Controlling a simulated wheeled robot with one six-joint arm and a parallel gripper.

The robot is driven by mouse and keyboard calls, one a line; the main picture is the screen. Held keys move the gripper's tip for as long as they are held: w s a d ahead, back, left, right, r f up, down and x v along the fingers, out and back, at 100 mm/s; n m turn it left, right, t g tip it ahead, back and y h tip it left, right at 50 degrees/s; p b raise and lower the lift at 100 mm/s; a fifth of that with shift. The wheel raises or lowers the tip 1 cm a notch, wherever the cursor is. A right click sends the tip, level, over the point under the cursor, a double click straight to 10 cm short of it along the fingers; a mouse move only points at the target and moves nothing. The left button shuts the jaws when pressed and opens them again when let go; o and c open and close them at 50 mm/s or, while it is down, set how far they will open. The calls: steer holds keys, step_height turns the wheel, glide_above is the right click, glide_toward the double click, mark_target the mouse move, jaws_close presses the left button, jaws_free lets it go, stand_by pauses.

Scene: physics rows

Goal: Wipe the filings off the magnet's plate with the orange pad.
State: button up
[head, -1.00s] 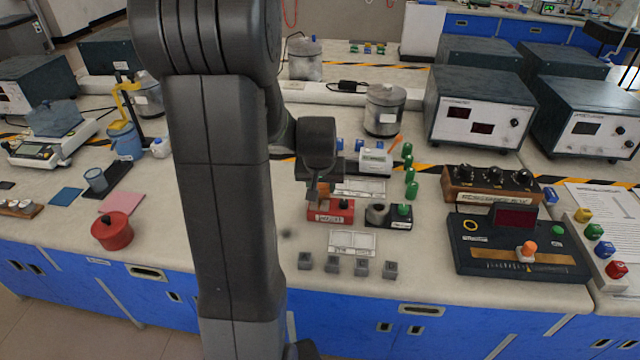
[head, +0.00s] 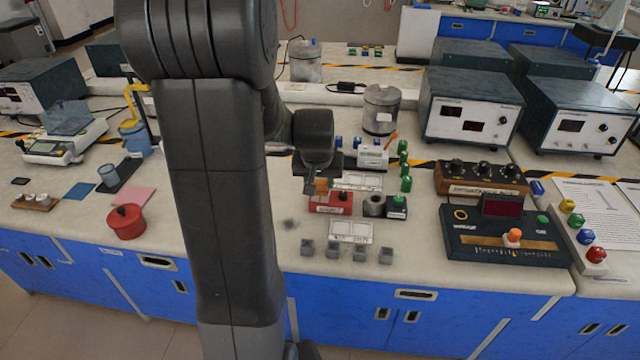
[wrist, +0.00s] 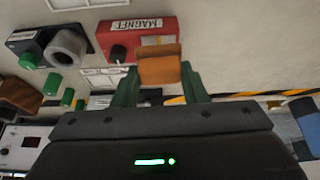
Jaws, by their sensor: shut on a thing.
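The red magnet (head: 340,208) stands on the bench, its white label (wrist: 137,25) readable in the wrist view. My gripper (head: 316,184) is shut on the orange pad (wrist: 160,66), with a green finger at each side of it. In the head view the pad (head: 321,187) is at the left end of the magnet. In the wrist view it overlaps that end; I cannot tell whether it touches the plate. The plate is mostly hidden by the pad and gripper. A dark smudge (head: 290,224), perhaps filings, lies on the bench left of the magnet.
A dark unit with a grey ring (head: 374,204) and green knob stands just right of the magnet. A white divided tray (head: 352,230) and several small grey blocks (head: 333,250) lie in front. A red pot (head: 126,221) stands left, beyond my arm.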

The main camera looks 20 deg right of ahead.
steer(key=shift+r+p, duration=1.25)
steer(key=shift+r, duration=0.85)
